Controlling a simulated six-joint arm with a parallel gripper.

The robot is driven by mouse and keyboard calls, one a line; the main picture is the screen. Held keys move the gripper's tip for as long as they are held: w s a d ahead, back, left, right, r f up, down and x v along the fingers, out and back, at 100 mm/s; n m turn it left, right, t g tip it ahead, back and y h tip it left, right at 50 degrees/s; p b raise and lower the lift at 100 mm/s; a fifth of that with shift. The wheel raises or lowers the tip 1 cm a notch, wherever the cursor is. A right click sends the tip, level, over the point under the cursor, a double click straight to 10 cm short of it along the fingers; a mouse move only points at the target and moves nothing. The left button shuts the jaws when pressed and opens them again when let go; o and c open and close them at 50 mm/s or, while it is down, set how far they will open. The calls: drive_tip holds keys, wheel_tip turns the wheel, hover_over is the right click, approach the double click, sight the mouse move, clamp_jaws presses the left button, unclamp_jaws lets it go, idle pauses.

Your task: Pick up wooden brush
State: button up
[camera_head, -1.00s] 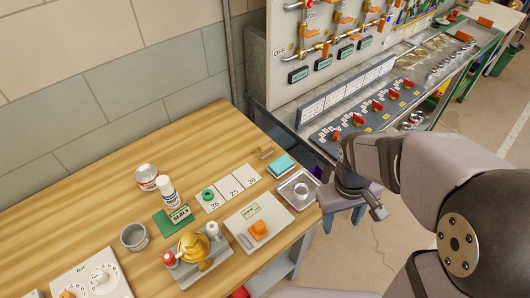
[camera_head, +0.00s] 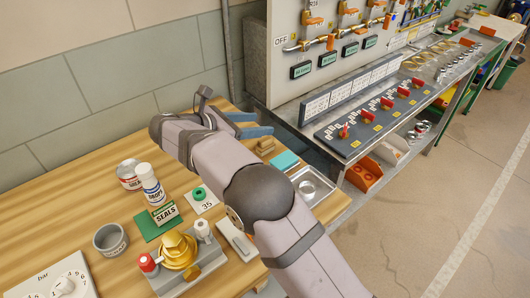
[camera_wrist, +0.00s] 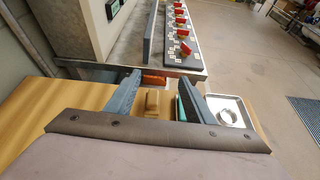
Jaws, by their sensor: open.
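The wooden brush (camera_head: 265,146) is a small light-brown block lying on the wooden bench near its back right edge. In the wrist view the brush (camera_wrist: 152,103) shows between my two fingers, nearer the left one. My gripper (camera_head: 250,124) is open and empty, just behind and left of the brush in the head view. Its two grey-blue fingers also show in the wrist view (camera_wrist: 158,80). I cannot tell how high the fingers are above the bench. The brush's bristles cannot be made out.
A teal sponge (camera_head: 285,161) lies close beside the brush, and a metal tray (camera_head: 312,184) stands beyond it.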

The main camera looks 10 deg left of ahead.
sight(261, 141)
drive_tip(key=shift+a+f+p, duration=0.2)
drive_tip(key=shift+f, duration=1.5)
drive_tip(key=shift+a+f+p, duration=0.2)
drive_tip(key=shift+f, duration=1.45)
drive_tip(key=shift+p+x, duration=0.5)
drive_tip(key=shift+x, duration=2.05)
drive_tip(key=c, duration=1.1)
